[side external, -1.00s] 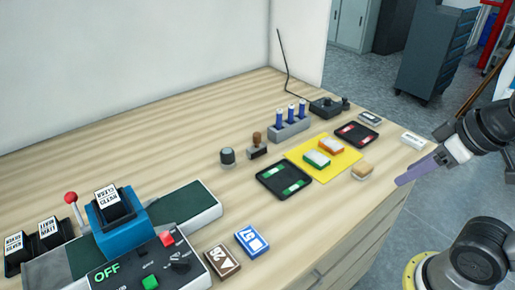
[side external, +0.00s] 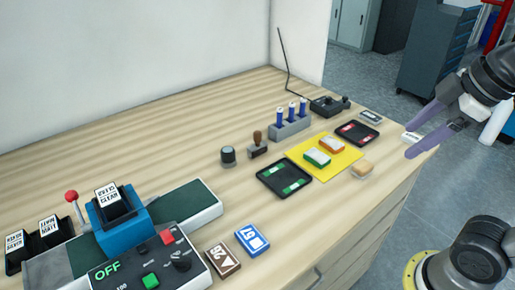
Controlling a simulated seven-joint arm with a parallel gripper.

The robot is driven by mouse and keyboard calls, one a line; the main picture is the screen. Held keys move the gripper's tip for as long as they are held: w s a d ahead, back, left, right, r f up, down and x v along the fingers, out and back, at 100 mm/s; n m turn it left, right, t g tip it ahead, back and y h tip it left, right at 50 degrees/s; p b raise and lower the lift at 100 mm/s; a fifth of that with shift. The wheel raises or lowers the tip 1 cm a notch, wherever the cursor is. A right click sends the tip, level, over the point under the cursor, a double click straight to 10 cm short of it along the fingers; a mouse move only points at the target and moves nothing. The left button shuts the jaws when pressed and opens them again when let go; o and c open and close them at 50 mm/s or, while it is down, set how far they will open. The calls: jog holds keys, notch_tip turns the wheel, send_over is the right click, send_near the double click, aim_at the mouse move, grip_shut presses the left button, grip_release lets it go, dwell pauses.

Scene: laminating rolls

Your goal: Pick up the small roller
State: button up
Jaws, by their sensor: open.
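My gripper (side external: 408,143) has two purple fingers, spread apart and empty. It hangs at the right, over the table's far right corner, with its fingers pointing left and down. No object stands out clearly as the small roller. Small upright things on the table include a dark cylinder with a grey top (side external: 228,155), a stamp with a brown wooden handle (side external: 257,146) and several blue-and-white sticks (side external: 291,110) in a grey holder (side external: 290,129). All are left of my gripper and apart from it.
A yellow mat (side external: 345,167) bears green and orange blocks. Black trays (side external: 262,178) flank it, and a tan pad (side external: 362,169) lies in front. A machine with an OFF panel (side external: 130,265) fills the front left. Bare wood (side external: 150,140) lies behind.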

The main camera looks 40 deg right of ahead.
jog(key=w+r+n, duration=0.5)
jog(key=w+r, duration=0.3)
jog(key=n+g, duration=0.5)
jog(key=n, duration=0.4)
send_over(258, 132)
jog(key=f, duration=1.3)
jog(key=d+f, duration=0.1)
jog(key=f, duration=0.6)
jog(key=shift+f, duration=0.35)
jog(key=shift+a+f, duration=0.15)
jog(key=shift+f, duration=0.95)
jog(key=shift+a+f, duration=0.2)
jog(key=shift+f, duration=0.9)
jog(key=shift+a+f, duration=0.15)
jog(key=shift+f, duration=0.95)
